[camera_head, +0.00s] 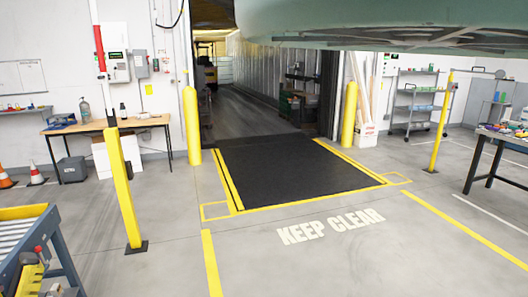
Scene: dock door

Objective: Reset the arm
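My gripper and arm do not show in the head view, so I cannot see how the arm is posed or whether the gripper holds anything. The view looks across a dock floor to an open dock door (250,85) with a dark trailer interior behind it. A black dock plate (290,170) with yellow edges lies flat in front of the opening.
Yellow posts stand left (125,195) and right (440,120), and yellow bollards (192,125) flank the door. A wooden table (105,128) is at the left wall, a roller conveyor (28,235) at the lower left, a workbench (508,140) at the right. The "KEEP CLEAR" floor (330,255) is free.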

